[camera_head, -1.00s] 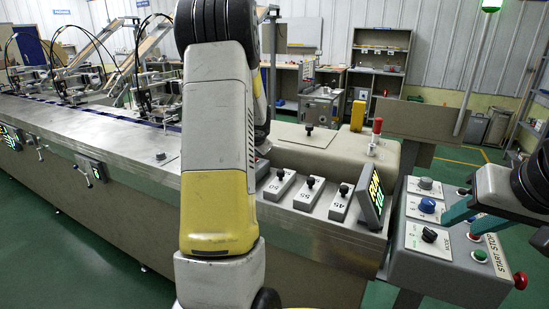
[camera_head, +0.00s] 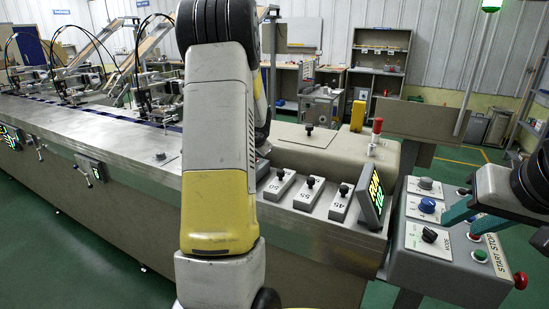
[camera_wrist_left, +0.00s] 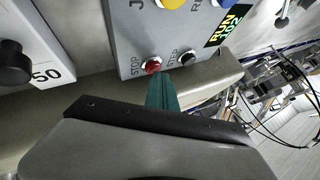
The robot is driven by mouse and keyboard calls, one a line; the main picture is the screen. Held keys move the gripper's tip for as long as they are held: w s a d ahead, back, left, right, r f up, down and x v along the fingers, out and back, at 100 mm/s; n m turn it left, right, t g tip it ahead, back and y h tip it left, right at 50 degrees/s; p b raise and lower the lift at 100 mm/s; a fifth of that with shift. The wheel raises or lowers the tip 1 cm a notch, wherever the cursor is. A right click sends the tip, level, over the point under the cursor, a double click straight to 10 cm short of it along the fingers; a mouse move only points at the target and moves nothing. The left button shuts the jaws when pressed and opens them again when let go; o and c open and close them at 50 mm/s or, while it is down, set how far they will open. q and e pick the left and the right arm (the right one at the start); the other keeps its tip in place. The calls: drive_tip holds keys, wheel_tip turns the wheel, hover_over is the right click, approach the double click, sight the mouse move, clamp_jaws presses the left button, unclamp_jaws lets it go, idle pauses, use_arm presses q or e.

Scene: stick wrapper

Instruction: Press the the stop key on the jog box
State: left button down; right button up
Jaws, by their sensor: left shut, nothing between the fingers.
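The jog box (camera_wrist_left: 130,30) is a grey panel in the left wrist view. Its stop key (camera_wrist_left: 153,66) is a red button labelled STOP, with a black STEP key (camera_wrist_left: 186,59) to its right. My left gripper (camera_wrist_left: 161,78) is shut and empty, its teal fingertips just below the stop key in that picture, slightly to its right. I cannot tell whether they touch it. In the head view my left arm hides its gripper and the stop key. My right gripper (camera_head: 474,216) is open, with teal fingers apart over the control box at the right.
The control box (camera_head: 425,268) carries a mode knob, a blue knob and red and green buttons. Several grey lever blocks (camera_head: 310,193) sit on the machine's side, with a lit display (camera_head: 375,198) beside them. Another block (camera_wrist_left: 38,45) with a black knob is left in the wrist view.

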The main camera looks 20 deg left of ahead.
use_arm(q)
drive_tip(key=shift+r, duration=0.75)
drive_tip(key=shift+r, duration=0.15)
wheel_tip(320, 180, up, 3)
drive_tip(key=shift+a+r, duration=0.1)
drive_tip(key=shift+r, duration=0.8)
